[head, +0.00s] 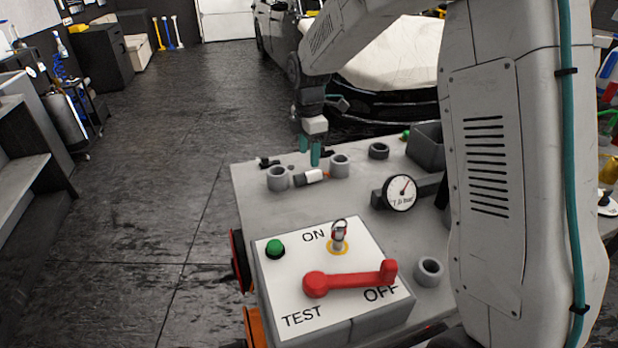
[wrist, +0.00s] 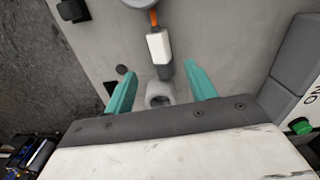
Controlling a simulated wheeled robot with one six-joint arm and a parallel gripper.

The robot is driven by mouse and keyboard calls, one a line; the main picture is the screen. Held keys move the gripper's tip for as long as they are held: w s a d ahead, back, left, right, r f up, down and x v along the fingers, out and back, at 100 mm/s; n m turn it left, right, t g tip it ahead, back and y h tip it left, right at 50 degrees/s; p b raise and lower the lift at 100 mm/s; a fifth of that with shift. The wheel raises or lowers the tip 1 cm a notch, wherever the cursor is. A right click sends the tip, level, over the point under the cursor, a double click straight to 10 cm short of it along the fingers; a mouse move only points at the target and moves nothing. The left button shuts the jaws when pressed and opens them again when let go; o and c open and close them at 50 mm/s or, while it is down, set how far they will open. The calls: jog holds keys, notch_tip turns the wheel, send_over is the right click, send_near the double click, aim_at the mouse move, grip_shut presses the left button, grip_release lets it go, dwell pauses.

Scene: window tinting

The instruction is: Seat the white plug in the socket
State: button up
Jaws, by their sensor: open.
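The white plug (head: 314,175) lies on the grey bench top between two upright grey round cups. It has a dark grey end, and an orange part at its other end reaches the right cup (head: 340,165). The dark end points at the left cup (head: 277,178), close beside it. I cannot tell which cup is the socket. My gripper (head: 309,150) is open and empty above the plug, teal fingers down. In the wrist view the plug (wrist: 159,46) shows ahead between the fingers (wrist: 155,66), with the left cup (wrist: 159,93) below it, partly hidden by my gripper.
A gauge (head: 400,192) stands to the right. A white panel (head: 285,325) with a red lever (head: 350,280) and green button (head: 275,248) is in front. Small black pieces (head: 268,163) lie near the back edge. Another cup (head: 429,271) stands beside the panel.

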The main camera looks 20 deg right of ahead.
aim_at(309, 172)
notch_tip(309, 172, down, 7)
jog(key=shift+s+f, duration=0.1)
jog(key=c, duration=1.1)
jog(key=shift+c, duration=0.5)
